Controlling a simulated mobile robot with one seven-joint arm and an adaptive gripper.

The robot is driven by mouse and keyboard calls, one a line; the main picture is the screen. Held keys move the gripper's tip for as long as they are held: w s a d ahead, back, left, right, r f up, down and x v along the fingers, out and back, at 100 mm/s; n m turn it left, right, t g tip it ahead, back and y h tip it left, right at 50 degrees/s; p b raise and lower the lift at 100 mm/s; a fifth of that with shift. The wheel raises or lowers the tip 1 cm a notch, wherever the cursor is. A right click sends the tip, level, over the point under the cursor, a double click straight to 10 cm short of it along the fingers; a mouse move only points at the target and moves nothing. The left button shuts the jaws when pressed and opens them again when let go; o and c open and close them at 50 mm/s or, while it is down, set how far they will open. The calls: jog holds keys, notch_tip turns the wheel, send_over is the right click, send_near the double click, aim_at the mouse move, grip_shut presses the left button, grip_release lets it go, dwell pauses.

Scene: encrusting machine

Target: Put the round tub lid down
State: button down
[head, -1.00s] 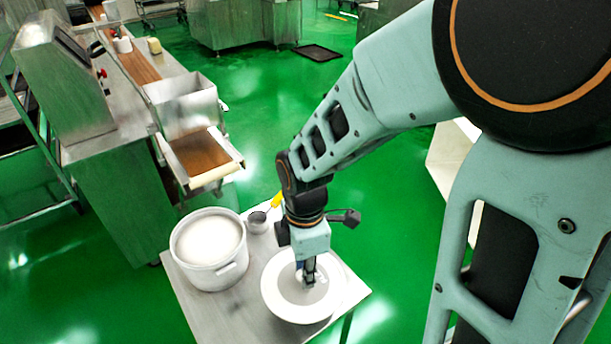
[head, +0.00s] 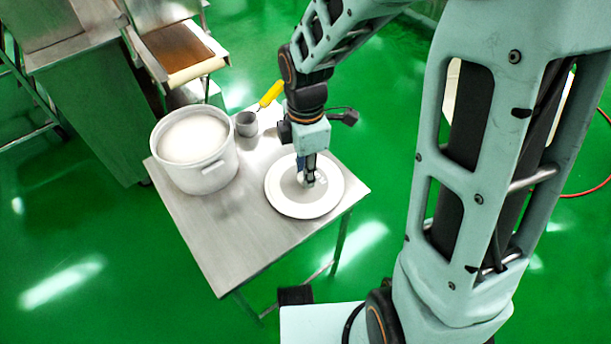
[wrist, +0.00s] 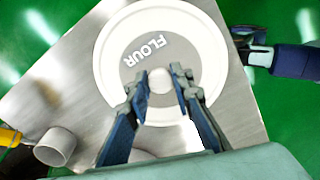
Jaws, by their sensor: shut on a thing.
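The round tub lid (head: 325,199) is a white disc with a grey centre, at the right side of the small steel table. In the wrist view the lid (wrist: 108,60) shows the word FLOUR and a small round knob in its middle. My gripper (head: 307,180) points down over the lid's middle and is shut on that knob; it also shows in the wrist view (wrist: 160,82). The lid looks level and at or very close to the tabletop; I cannot tell whether it touches. The white tub (head: 212,178) stands open at the left, full of white powder.
The steel table (head: 235,250) is bare at its front. A small metal cup (head: 246,124) and a yellow-handled tool (head: 271,93) are behind the lid. A steel machine (head: 85,100) stands at the back left.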

jog(key=shift+f, duration=0.1)
jog(key=c, duration=1.7)
grip_release()
notch_tip(320, 180, up, 12)
jog(key=p, duration=0.4)
jog(key=shift+p, duration=0.3)
jog(key=shift+r, duration=0.2)
